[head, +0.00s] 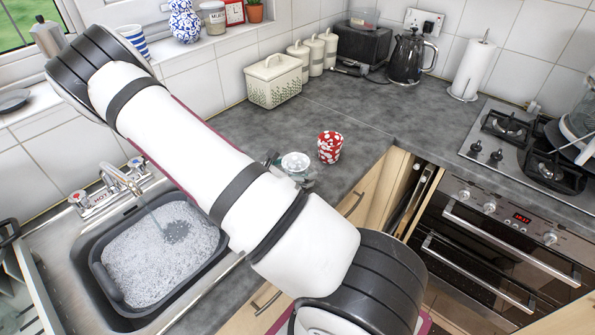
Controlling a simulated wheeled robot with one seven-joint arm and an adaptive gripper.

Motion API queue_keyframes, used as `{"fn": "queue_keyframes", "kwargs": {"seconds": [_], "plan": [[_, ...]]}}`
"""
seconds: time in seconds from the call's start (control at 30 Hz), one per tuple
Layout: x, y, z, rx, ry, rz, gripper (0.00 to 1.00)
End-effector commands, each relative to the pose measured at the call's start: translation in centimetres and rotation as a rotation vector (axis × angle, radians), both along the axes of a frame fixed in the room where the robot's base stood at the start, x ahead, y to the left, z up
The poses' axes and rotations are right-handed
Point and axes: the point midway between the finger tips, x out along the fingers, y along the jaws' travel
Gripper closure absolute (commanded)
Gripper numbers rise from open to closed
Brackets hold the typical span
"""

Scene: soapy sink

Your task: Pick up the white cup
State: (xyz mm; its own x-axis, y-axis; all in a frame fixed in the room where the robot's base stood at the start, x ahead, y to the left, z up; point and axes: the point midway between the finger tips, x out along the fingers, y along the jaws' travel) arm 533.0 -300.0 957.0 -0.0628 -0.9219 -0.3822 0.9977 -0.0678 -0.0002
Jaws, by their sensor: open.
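The white cup (296,160) stands on the grey worktop, just right of the sink and left of a red and white spotted cup. Its lower part is partly hidden. My gripper (287,170) is down at the white cup, mostly hidden behind my own white arm. Small dark parts of it show at the cup's left and lower right. The jaws are open. I cannot tell whether they touch the cup.
The red spotted cup (330,147) stands close by on the right. A sink basin (100,283) with soapy water lies left under a running tap (121,180). A cream bread bin (273,81), kettle (408,57) and hob (515,140) stand behind. The worktop's middle is clear.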

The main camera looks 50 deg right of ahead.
Motion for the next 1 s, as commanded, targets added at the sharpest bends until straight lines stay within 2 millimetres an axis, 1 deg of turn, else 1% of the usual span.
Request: {"fn": "queue_keyframes", "kwargs": {"seconds": [0.23, 0.27, 0.3, 0.37, 0.4, 0.5, 0.83, 1.0], "plan": [[0.1, -0.1, -0.1, 0.001, 0.000, 0.001, 0.13], [0.1, -0.1, -0.1, 0.001, 0.000, 0.001, 0.20], [0.1, -0.1, -0.1, 0.001, 0.000, 0.001, 0.29], [0.1, -0.1, -0.1, 0.001, 0.000, 0.001, 0.42], [0.1, -0.1, -0.1, 0.001, 0.000, 0.001, 0.51], [0.1, -0.1, -0.1, 0.001, 0.000, 0.001, 0.71], [0.1, -0.1, 0.1, 0.000, 0.000, 0.001, 0.72], [0.2, -0.1, 1.0, 0.000, -0.003, 0.001, 0.72]]}}
